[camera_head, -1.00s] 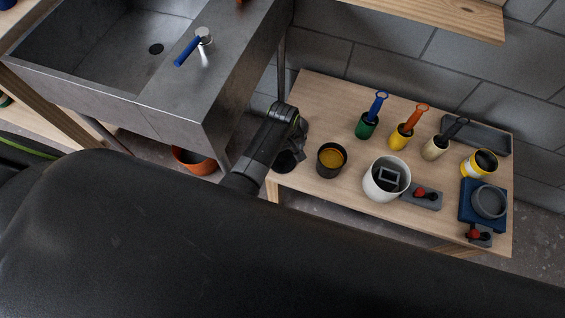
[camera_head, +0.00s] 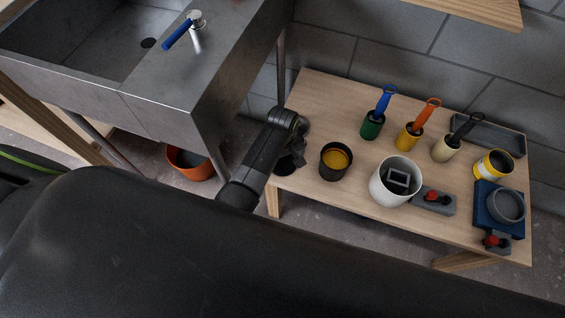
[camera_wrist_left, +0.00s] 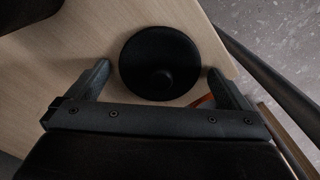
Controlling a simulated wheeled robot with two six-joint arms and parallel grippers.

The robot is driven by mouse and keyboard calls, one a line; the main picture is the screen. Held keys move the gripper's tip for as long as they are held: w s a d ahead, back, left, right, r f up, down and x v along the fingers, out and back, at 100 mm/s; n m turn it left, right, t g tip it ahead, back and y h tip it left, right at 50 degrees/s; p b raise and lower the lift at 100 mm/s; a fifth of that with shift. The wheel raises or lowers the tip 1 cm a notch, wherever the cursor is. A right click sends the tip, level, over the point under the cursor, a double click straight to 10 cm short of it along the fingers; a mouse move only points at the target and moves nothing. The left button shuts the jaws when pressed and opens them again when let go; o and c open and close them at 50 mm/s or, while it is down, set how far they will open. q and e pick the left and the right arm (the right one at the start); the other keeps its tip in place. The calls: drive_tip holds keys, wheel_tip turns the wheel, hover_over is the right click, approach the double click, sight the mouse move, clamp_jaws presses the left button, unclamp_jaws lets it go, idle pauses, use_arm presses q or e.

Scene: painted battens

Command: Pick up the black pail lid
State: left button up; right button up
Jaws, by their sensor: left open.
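The black pail lid (camera_wrist_left: 160,62) is a round dark disc with a small knob, lying on the wooden table near its edge. In the head view the lid (camera_head: 284,166) shows as a dark patch at the table's left end, partly covered by my left gripper (camera_head: 299,140). In the left wrist view my left gripper (camera_wrist_left: 158,70) is open, one finger on each side of the lid. The fingers look apart from it; their height above the table is hard to tell. My right gripper is not in view.
On the table (camera_head: 310,95), a dark pot with yellow contents (camera_head: 335,161) stands right of the lid. Further right are a white pail (camera_head: 395,181), several brush cups, a yellow can (camera_head: 493,164) and a blue block (camera_head: 488,205). A steel sink (camera_head: 190,95) stands left.

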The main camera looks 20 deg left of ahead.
use_arm(q)
drive_tip(key=shift+c, duration=0.3)
drive_tip(key=c, duration=0.8)
drive_tip(key=shift+r, duration=0.15)
